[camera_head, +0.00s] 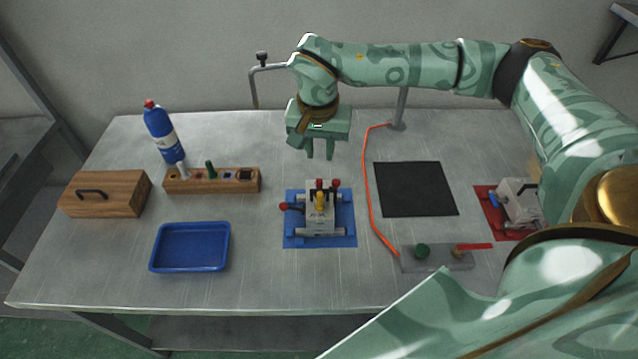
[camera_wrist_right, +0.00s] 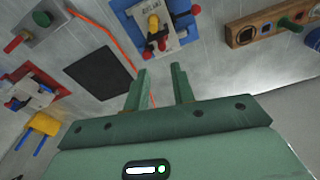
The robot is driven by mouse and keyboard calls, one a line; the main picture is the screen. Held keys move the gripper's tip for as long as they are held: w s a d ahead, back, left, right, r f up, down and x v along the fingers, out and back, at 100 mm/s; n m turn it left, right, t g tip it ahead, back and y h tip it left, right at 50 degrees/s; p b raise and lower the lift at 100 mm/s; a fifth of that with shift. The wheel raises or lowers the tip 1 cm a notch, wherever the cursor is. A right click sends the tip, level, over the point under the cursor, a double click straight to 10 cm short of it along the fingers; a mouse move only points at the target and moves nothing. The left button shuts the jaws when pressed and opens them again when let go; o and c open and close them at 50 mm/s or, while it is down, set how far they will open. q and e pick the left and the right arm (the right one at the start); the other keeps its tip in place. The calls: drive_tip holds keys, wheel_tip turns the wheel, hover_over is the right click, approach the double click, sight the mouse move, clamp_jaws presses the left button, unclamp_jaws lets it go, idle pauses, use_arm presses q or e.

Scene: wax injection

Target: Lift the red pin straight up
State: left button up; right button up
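A grey metal mold (camera_head: 318,221) sits on a blue mat (camera_head: 291,238) in the middle of the table. Red-topped pins (camera_head: 320,184) stand at its top beside a yellow part (camera_head: 320,198); a red knob (camera_head: 283,206) juts from its left side. I cannot tell for certain which is the red pin. In the right wrist view the mold (camera_wrist_right: 157,33) is at the top, with a red part (camera_wrist_right: 195,9). My right gripper (camera_head: 320,153) is open and empty, fingers down, above and behind the mold, apart from it. It shows in the wrist view (camera_wrist_right: 160,72). My left gripper is not in view.
Left of the mold are a blue tray (camera_head: 160,268), a wooden rack (camera_head: 215,187), a wooden box (camera_head: 125,205) and a blue bottle (camera_head: 158,122). Right of it are an orange cable (camera_head: 368,185), a black mat (camera_head: 415,188), a grey block (camera_head: 435,263) and a second mold (camera_head: 522,202) on red.

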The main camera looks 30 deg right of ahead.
hover_over(319, 180)
drive_tip(key=f, duration=0.4)
drive_tip(key=s+f, duration=0.1)
drive_tip(key=f, duration=0.1)
drive_tip(key=shift+a+b, duration=0.15)
drive_tip(key=shift+b, duration=0.2)
drive_tip(key=shift+w+f, duration=0.1)
drive_tip(key=shift+f, duration=0.55)
drive_tip(key=f, duration=0.3)
drive_tip(key=f+b, duration=0.1)
drive_tip(key=f, duration=0.1)
drive_tip(key=shift+w+d, duration=0.2)
drive_tip(key=shift+w, duration=0.2)
clamp_jaws()
